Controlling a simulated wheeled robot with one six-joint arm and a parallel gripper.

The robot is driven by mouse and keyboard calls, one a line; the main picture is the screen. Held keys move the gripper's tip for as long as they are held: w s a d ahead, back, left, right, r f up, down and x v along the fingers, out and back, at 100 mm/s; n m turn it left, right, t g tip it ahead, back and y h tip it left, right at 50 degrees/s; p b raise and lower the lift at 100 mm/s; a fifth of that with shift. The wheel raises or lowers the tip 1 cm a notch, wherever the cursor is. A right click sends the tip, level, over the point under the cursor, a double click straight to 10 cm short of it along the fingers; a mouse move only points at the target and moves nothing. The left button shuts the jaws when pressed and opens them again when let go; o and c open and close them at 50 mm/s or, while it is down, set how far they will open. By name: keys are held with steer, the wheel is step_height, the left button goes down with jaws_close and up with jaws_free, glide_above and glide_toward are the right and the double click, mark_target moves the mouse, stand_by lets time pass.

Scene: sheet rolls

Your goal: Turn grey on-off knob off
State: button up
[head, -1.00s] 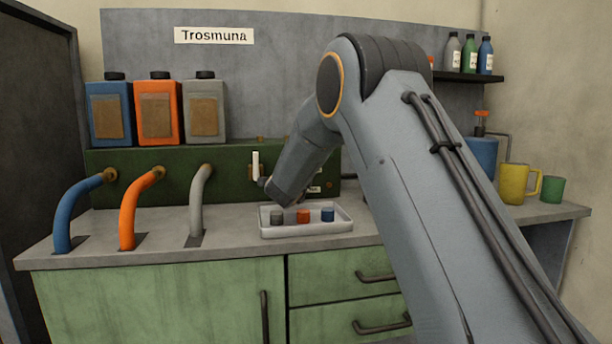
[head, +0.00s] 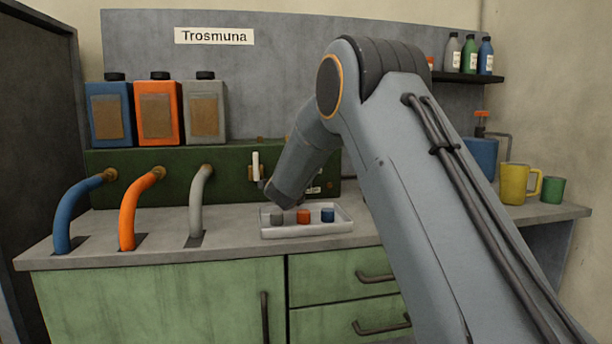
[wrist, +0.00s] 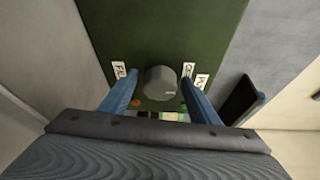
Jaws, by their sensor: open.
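The grey knob (wrist: 160,82) is a round knob on the dark green panel (wrist: 150,30) in the wrist view. My gripper (wrist: 160,100) is open, with one blue finger on each side of the knob and gaps between the fingers and the knob. Small white labels stand on the panel, one left of the knob (wrist: 120,74) and two right of it; their text is too small to read surely. In the head view my arm hides the knob and the fingers; the green panel (head: 225,165) shows behind the arm.
A white tray (head: 305,233) with grey, orange and blue caps sits on the counter below my wrist. A white lever (head: 256,165) stands on the panel left of my wrist. Blue, orange and grey hoses rise at the left. Mugs (head: 515,184) stand at the right.

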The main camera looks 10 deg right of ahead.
steer(key=v, duration=0.7)
steer(key=shift+s+a+p, duration=0.2)
steer(key=shift+s+p, duration=0.15)
